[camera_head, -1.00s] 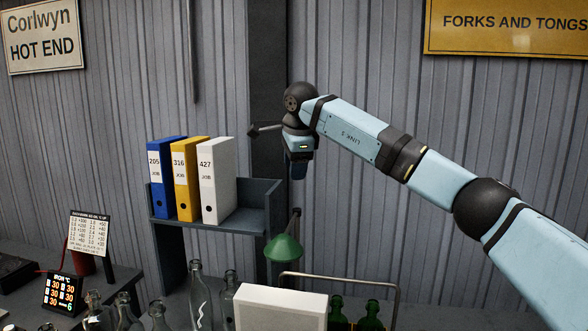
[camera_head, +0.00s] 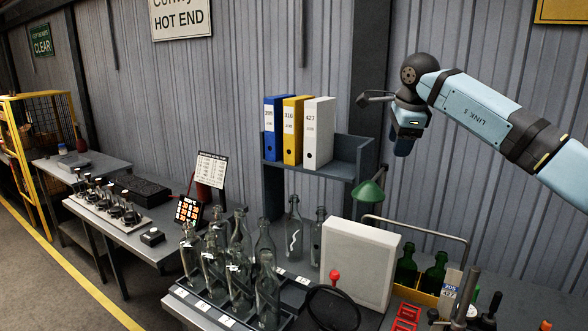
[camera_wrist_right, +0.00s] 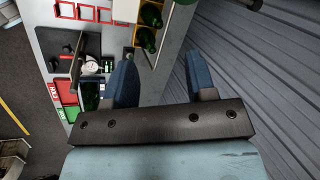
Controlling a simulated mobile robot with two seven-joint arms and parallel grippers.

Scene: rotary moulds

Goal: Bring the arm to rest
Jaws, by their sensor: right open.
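My right arm comes in from the right in the head view, raised in front of the corrugated wall. Its gripper (camera_head: 404,142) hangs down just right of the shelf, above the bench. In the right wrist view the two blue fingers of the right gripper (camera_wrist_right: 162,80) stand apart with nothing between them. Green bottles (camera_wrist_right: 150,25) and a dark stand (camera_wrist_right: 88,45) on the bench lie beyond them. My left gripper is in neither view.
A grey shelf (camera_head: 345,150) holds blue, yellow and white binders. Below are a green lamp (camera_head: 369,190), a white box (camera_head: 358,262), several clear bottles (camera_head: 266,290) in a rack and green bottles (camera_head: 434,272). A second bench (camera_head: 95,222) stands left. Open floor (camera_head: 50,285) lies front left.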

